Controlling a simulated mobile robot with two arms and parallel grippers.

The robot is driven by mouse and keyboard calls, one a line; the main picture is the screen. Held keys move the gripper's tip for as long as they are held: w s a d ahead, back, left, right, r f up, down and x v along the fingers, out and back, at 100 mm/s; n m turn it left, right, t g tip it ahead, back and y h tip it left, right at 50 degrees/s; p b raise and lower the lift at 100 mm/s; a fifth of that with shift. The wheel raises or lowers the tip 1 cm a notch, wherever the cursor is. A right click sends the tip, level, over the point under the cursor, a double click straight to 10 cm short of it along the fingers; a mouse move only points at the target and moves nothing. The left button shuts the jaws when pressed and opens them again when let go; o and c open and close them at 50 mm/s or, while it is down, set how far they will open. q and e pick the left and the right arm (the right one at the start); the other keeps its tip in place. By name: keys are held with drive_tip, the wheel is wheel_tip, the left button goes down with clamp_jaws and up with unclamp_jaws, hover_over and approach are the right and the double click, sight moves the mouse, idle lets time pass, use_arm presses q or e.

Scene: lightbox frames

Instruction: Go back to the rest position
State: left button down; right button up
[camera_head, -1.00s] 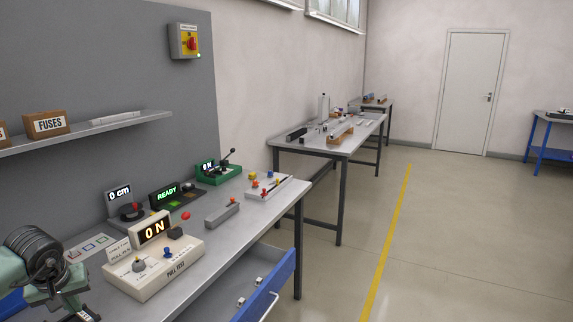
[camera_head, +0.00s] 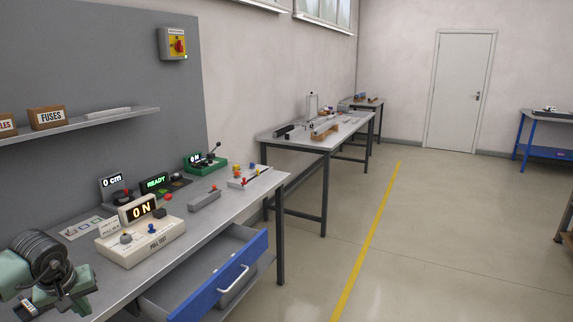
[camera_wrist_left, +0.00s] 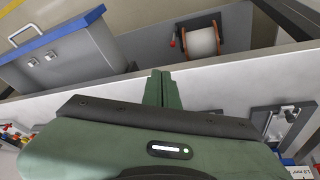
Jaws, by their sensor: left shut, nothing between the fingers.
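My left gripper (camera_head: 72,288) is at the bottom left of the head view, in front of the bench's near end, with dark coiled rings on its arm. In the left wrist view its green fingers (camera_wrist_left: 160,88) are together, with nothing between them. They point across a pale bench edge. My right gripper is in neither view. No rest position is marked in the frames.
The bench (camera_head: 232,207) carries a beige box showing "ON" (camera_head: 142,242) and other devices. Its blue-fronted drawer (camera_head: 222,288) stands open into the aisle; it also shows in the wrist view (camera_wrist_left: 58,35). The floor right of the yellow line (camera_head: 367,250) is mostly clear.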

use_arm(q)
drive_tip(key=w+d+f+n+t+h, duration=0.2)
drive_tip(key=d+f+n+h, duration=0.4)
drive_tip(key=d+f+n, duration=0.55)
drive_tip(key=w+d+f+n+t+h, duration=0.1)
drive_tip(key=d+f+n+t+h, duration=0.3)
drive_tip(key=d+f+n, duration=0.75)
drive_tip(key=s+a+f+n+g+y, duration=0.15)
drive_tip(key=s+f+n+y, duration=0.25)
drive_tip(key=s+f+n, duration=0.9)
drive_tip(key=s+a+f+n+g+y, duration=0.1)
drive_tip(key=s+a+f+n+y, duration=0.2)
drive_tip(key=s+f+n, duration=0.95)
drive_tip(key=s+d+f+n+g, duration=0.1)
drive_tip(key=s+f+n+g, duration=0.1)
drive_tip(key=s, duration=0.6)
drive_tip(key=s+d+f+n+g, duration=0.2)
drive_tip(key=s+f+n, duration=0.3)
drive_tip(key=s+n, duration=0.2)
drive_tip(key=s+d+f+n+g+y, duration=0.1)
drive_tip(key=s+n, duration=0.4)
drive_tip(key=s, duration=0.6)
wheel_tip(320, 180, down, 2)
drive_tip(key=shift+s+d+f+g, duration=0.15)
drive_tip(key=shift+s+d+g, duration=0.1)
drive_tip(key=shift+g, duration=0.5)
